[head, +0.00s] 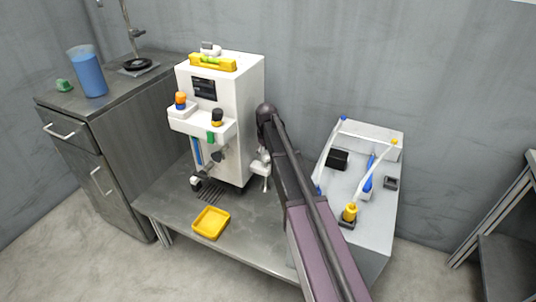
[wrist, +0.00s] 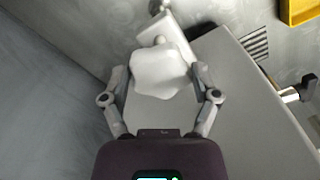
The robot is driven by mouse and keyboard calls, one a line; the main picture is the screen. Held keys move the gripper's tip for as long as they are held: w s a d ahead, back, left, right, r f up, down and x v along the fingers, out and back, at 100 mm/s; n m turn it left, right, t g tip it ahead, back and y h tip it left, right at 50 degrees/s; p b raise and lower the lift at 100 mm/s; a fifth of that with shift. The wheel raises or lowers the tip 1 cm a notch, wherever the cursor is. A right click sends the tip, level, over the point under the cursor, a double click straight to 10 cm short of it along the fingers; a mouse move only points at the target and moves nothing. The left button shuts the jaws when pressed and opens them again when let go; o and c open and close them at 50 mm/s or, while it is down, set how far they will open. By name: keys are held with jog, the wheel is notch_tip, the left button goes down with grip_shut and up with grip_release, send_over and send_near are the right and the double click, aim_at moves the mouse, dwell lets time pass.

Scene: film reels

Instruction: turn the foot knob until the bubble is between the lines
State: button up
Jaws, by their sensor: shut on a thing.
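The white foot knob (wrist: 160,72), with a lobed outline, sits between the two grey fingers of my gripper (wrist: 158,80) in the wrist view. The fingers are shut on it from both sides. In the head view my gripper (head: 262,168) is at the lower right side of the white machine (head: 254,92), and the knob cannot be made out clearly there. A yellow spirit level (head: 226,66) with a green vial (head: 211,60) lies on top of the machine. The bubble and lines are too small to read.
The machine stands on a grey bench (head: 160,208) with a yellow tray (head: 210,223) in front. A light panel with tubes (head: 365,135) stands to the right. A cabinet with a blue beaker (head: 88,75) is at the left. A wall is behind.

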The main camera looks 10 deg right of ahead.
aim_at(266, 154)
jog(key=shift+s+a, duration=0.1)
jog(key=o, duration=1)
jog(key=shift+c, duration=0.2)
jog(key=shift+r+p, duration=0.25)
jog(key=shift+p, duration=0.05)
notch_tip(266, 154, up, 9)
jog(key=p, duration=0.8)
jog(key=shift+f+p, duration=0.15)
jog(key=shift+p, duration=0.2)
jog(key=shift+r+p, duration=0.5)
